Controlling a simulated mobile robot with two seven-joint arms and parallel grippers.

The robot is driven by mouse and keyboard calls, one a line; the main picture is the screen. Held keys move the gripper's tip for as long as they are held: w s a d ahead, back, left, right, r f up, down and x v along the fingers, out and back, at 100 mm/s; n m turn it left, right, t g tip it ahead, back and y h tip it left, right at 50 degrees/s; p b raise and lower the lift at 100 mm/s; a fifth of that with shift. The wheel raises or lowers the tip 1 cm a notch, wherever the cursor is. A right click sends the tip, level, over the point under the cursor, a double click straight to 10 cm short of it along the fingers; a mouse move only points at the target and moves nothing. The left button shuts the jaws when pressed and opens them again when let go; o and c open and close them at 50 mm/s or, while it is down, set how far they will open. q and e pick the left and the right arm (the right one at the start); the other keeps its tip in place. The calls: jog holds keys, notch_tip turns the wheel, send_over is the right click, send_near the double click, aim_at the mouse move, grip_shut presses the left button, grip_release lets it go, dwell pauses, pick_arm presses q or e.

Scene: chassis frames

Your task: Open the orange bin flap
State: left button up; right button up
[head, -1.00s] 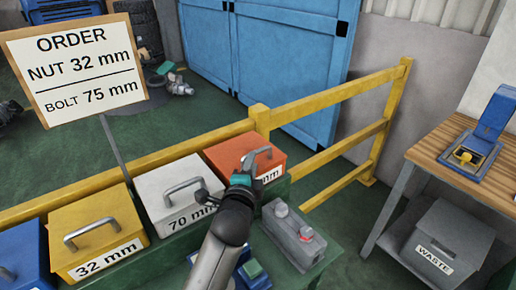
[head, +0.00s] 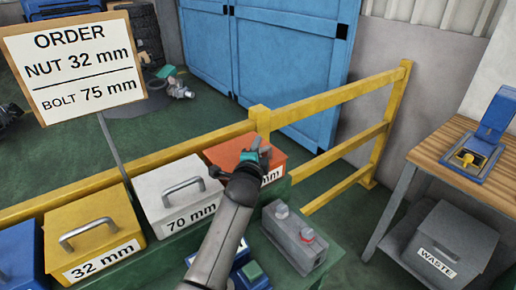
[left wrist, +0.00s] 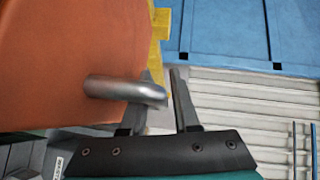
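The orange bin (head: 219,153) stands at the right end of the row of bins. Its lid looks shut, and my left arm partly hides its front and label. My left gripper (head: 256,155) is over the bin's handle area. In the left wrist view the orange lid (left wrist: 70,50) fills the upper left, and the grey metal handle (left wrist: 118,88) sticks out from it. The fingers of my left gripper (left wrist: 165,82) are spread, with the handle's bend in front of the left finger and reaching into the gap. Contact cannot be told. My right gripper is out of view.
A white 70 mm bin (head: 174,198) and a yellow 32 mm bin (head: 92,235) stand left of the orange one. A grey box (head: 294,238) with buttons is to the right. A yellow rail (head: 335,95) runs behind. An order sign (head: 73,65) stands at left.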

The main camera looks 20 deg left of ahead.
pick_arm(q)
grip_shut()
dwell(1.4)
